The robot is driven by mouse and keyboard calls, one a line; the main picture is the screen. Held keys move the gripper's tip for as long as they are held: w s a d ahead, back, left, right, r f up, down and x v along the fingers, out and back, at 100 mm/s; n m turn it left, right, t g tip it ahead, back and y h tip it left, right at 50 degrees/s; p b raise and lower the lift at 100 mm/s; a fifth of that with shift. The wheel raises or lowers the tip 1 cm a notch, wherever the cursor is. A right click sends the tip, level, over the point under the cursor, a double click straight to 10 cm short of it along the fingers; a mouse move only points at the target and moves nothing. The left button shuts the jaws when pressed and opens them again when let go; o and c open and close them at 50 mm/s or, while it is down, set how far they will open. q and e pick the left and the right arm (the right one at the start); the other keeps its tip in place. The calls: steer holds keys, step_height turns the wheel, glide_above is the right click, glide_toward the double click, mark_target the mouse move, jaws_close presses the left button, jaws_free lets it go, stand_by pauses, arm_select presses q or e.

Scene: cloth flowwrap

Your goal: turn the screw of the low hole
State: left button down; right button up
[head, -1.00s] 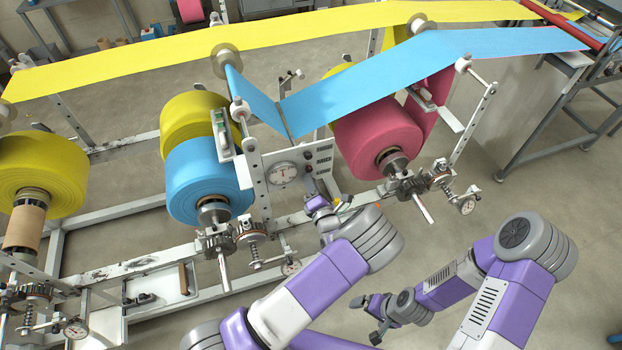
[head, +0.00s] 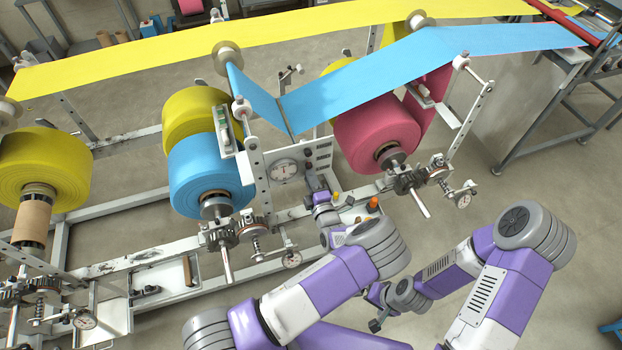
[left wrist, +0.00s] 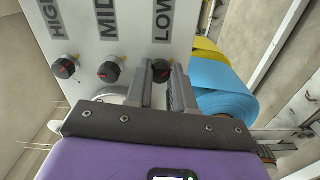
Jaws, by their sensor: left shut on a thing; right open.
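A white panel (head: 303,153) with a round gauge (head: 284,172) stands between the blue and pink rolls. In the left wrist view the panel (left wrist: 128,18) carries HIGH, MID and LOW labels, each beside a dark screw with a red mark. My left gripper (left wrist: 165,75) has its fingers on either side of the low screw (left wrist: 161,69) and is shut on it; the fingers partly hide it. The mid screw (left wrist: 112,73) and high screw (left wrist: 65,68) are free. In the head view my left gripper (head: 311,178) is at the panel. My right gripper (head: 377,316) is open and empty, low and away from the panel.
The blue roll (head: 205,172) and pink roll (head: 372,130) flank the panel, with gears and shafts in front. A blue web (head: 375,70) runs above. A small orange-topped item (head: 373,203) is beside my left wrist.

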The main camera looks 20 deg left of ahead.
stand_by(0.4)
arm_select(q)
steer(key=c, duration=1)
jaws_free()
steer(key=shift+s, duration=0.1)
steer(key=v, duration=0.7)
steer(key=shift+s+d, duration=0.15)
